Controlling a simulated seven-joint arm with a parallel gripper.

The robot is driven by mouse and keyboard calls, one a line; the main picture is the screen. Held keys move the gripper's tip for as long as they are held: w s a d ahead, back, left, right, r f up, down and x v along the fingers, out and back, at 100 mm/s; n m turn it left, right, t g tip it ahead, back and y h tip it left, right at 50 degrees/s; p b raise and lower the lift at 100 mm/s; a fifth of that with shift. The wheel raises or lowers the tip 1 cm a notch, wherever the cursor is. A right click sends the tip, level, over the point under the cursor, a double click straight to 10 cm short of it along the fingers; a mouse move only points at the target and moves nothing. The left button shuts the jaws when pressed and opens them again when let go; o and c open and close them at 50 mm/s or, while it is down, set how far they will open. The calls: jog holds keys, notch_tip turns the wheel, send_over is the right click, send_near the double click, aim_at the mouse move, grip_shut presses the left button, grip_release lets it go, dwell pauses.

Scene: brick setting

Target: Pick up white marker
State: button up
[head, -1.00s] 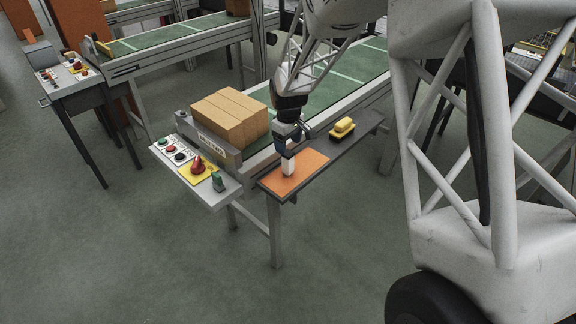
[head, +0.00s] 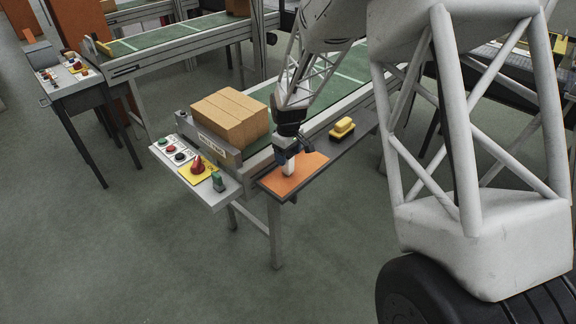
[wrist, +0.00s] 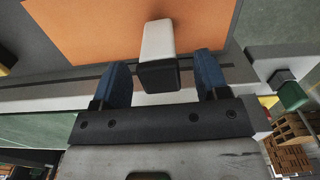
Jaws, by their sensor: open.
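The white marker (head: 289,168) stands upright on the orange mat (head: 305,172) at the near end of the dark side shelf. In the wrist view it is a blocky white body (wrist: 157,40) with a black end towards me. My gripper (head: 291,156) is at the marker's top in the head view. In the wrist view its two blue fingers are apart (wrist: 164,72), one on each side of the marker's black end, with a gap on both sides. Whether either finger touches the marker cannot be told in the head view, where the wrist partly hides it.
A yellow object (head: 342,128) lies farther along the shelf. A control panel (head: 184,165) with buttons, a red knob and a green item (head: 217,181) stands to the left. A cardboard box (head: 230,117) sits on the green conveyor (head: 325,95) behind.

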jog(key=shift+f, duration=0.9)
jog(key=c, duration=1)
jog(key=shift+r, duration=0.15)
jog(key=shift+r, duration=1.4)
jog(key=shift+s+r, duration=0.25)
jog(key=shift+r, duration=0.05)
jog(key=s+d, duration=0.1)
jog(key=s, duration=0.4)
jog(key=s+d+r, duration=0.1)
jog(key=s, duration=0.4)
jog(key=s+d, duration=0.1)
jog(key=s, duration=0.4)
jog(key=shift+s+d+r, duration=0.1)
jog(key=shift+d+r, duration=0.05)
